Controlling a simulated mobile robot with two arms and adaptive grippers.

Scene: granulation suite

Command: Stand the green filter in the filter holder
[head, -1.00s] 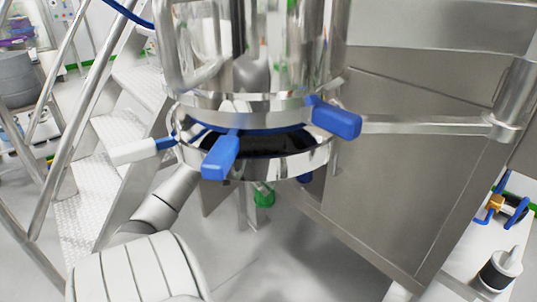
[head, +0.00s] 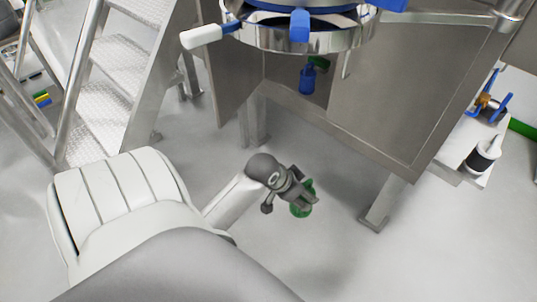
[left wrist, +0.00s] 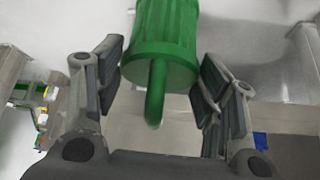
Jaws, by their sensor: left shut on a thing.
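The green filter (head: 302,209) is a ribbed cylinder held in my left gripper (head: 294,196), out over the grey floor below the steel machine. In the left wrist view the filter (left wrist: 165,38) sits between the two dark fingers, its rounded green stem towards the camera. My left gripper is shut on it; its far end is cut off by the top of that view. In the head view the fingers partly cover the filter. I cannot make out a filter holder with certainty. My right gripper is out of view.
A steel vessel rim with blue handles (head: 300,26) hangs at the top, with a blue fitting (head: 307,79) below it. A steel cabinet (head: 385,95) and its leg (head: 383,204) stand right. Metal stairs (head: 110,75) are left. A white shelf (head: 464,150) carries fittings at far right.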

